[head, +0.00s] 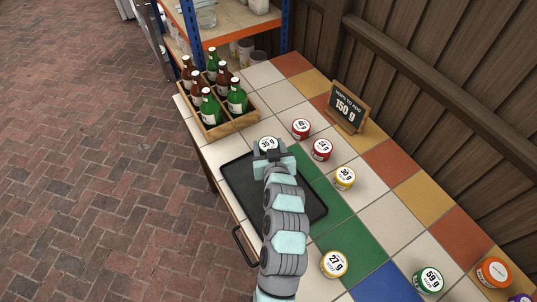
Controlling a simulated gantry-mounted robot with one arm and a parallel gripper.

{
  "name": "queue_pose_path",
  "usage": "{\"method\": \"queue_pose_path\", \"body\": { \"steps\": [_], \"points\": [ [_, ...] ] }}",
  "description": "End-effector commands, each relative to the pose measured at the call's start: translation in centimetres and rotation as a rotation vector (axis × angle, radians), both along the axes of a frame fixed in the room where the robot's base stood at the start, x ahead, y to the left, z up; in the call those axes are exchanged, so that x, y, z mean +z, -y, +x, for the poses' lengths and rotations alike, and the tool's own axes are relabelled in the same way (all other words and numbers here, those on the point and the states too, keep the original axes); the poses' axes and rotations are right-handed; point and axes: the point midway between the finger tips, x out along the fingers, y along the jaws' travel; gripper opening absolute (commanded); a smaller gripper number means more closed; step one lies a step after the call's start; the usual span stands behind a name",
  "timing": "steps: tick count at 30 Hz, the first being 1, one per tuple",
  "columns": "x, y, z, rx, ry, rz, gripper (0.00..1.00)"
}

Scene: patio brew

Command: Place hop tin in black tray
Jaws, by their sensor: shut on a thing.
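My gripper (268,153) is shut on a hop tin (268,143) with a white lid whose number looks like 35 g. The tin shows just beyond the jaws, at the far edge of the black tray (240,180); I cannot tell its height above it. My arm covers the tray's middle; no tin shows on its visible parts. Other hop tins stand on the tiles to the right: a red 40 g tin (301,129), a red 24 g tin (322,150), a yellow 30 g tin (345,178), a yellow 27 g tin (334,264) and a green 59 g tin (428,281).
A sign (346,107) reads "hops to add 150 g". A wooden crate (220,130) of bottles stands at the table's far left. An orange tin (493,272) and a purple tin (521,298) stand near right. A shelf rack (230,22) rises behind the table. Tiles right of the tray are free.

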Motion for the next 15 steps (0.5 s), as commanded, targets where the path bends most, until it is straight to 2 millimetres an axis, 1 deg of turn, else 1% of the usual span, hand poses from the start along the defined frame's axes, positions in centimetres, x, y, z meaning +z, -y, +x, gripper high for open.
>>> {"method": "queue_pose_path", "body": {
  "steps": [3,6,8,15],
  "points": [
    [-2.0,0.0,-0.1,-0.001,-0.006,0.001,0.16],
    [-3.6,0.0,-0.1,0.0,-0.006,-0.001,0.16],
    [-3.9,0.0,-0.1,0.0,-0.002,0.001,0.16],
    [-3.8,0.0,0.0,0.0,0.0,0.0,0.16]
  ]
}}
